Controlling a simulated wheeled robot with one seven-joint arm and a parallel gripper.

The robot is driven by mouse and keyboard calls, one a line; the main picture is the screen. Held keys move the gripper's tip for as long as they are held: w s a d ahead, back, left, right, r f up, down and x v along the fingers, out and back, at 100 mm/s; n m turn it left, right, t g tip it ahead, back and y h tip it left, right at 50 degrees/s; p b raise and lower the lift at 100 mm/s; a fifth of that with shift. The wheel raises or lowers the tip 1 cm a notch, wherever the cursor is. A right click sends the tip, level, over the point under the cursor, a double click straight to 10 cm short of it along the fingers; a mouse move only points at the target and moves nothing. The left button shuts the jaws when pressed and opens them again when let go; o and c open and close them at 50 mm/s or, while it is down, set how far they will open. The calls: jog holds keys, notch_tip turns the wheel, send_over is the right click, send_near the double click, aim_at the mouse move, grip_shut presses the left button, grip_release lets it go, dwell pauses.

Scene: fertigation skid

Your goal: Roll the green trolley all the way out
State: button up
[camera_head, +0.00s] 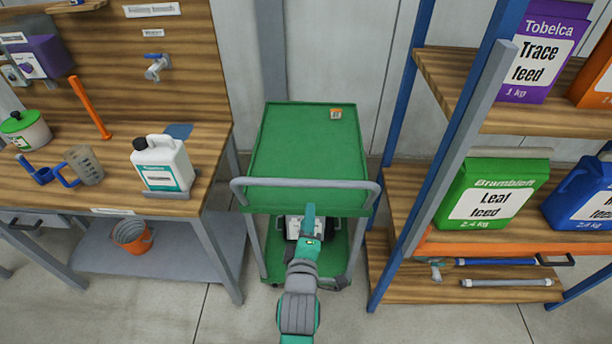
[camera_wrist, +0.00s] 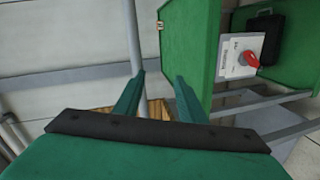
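The green trolley (camera_head: 290,140) stands between the wooden bench and the shelf rack, with its grey bar handle (camera_head: 335,184) across the near side. My gripper (camera_head: 309,212) is in front of the trolley, just below the middle of the handle in the head view. In the wrist view my gripper (camera_wrist: 158,80) has its two green fingers apart. The grey handle bar (camera_wrist: 133,40) runs down to the gap between them; I cannot tell whether it lies between the fingers or beyond their tips. The trolley's green top (camera_wrist: 190,45) is to the right. My arm hides part of the lower deck.
A small tan block (camera_head: 335,114) lies on the trolley's top. A white box with a red knob (camera_wrist: 242,58) is on the lower deck. The wooden bench (camera_head: 110,190) is close on the left, the blue-posted rack (camera_head: 398,130) close on the right. Floor shows in front.

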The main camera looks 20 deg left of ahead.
aim_at(305, 186)
jog(key=w+r+n, duration=0.1)
jog(key=w+a+r+n, duration=0.1)
jog(key=w+a+r, duration=0.1)
jog(key=r, duration=0.1)
jog(key=shift+w+a+n+y, duration=0.1)
jog(key=shift+w+n+y, duration=0.2)
jog(key=shift+n, duration=0.1)
jog(key=x, duration=1)
jog(key=shift+w+a+f, duration=0.2)
jog(key=shift+w, duration=0.1)
